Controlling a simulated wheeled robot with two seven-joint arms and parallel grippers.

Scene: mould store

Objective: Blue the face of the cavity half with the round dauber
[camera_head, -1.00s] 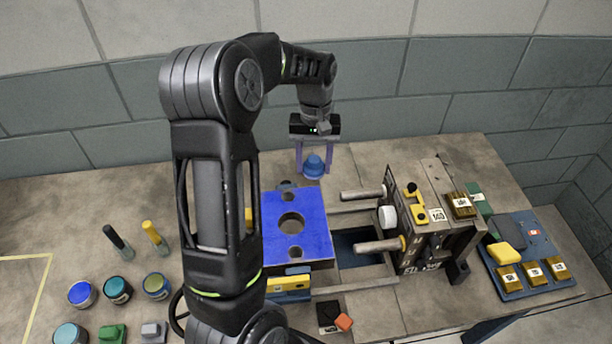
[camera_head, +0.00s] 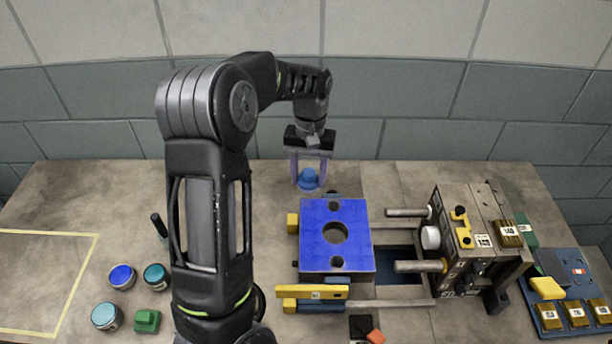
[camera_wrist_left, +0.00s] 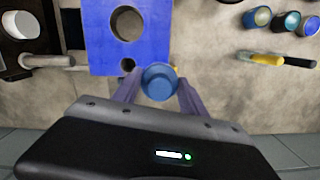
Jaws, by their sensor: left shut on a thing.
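The cavity half (camera_head: 318,258) is a block with a blue upper face, a large round hole in its middle and smaller holes near two edges. Its blue face also shows at the top of the left wrist view (camera_wrist_left: 154,45). My left gripper (camera_head: 309,178) is shut on the round dauber (camera_head: 308,180), a blue rounded piece, just behind the block's far edge. In the left wrist view the dauber (camera_wrist_left: 160,82) sits between the fingertips, beside the block's edge. I cannot tell whether it touches anything below. My right gripper is not in view.
The other mould half (camera_head: 465,240), with guide pins, stands right of the block. A blue tray (camera_head: 573,322) with tagged brass blocks is at the far right. Several paint pots (camera_head: 122,277) stand at the left. A yellow bar (camera_head: 312,292) lies along the block's near side.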

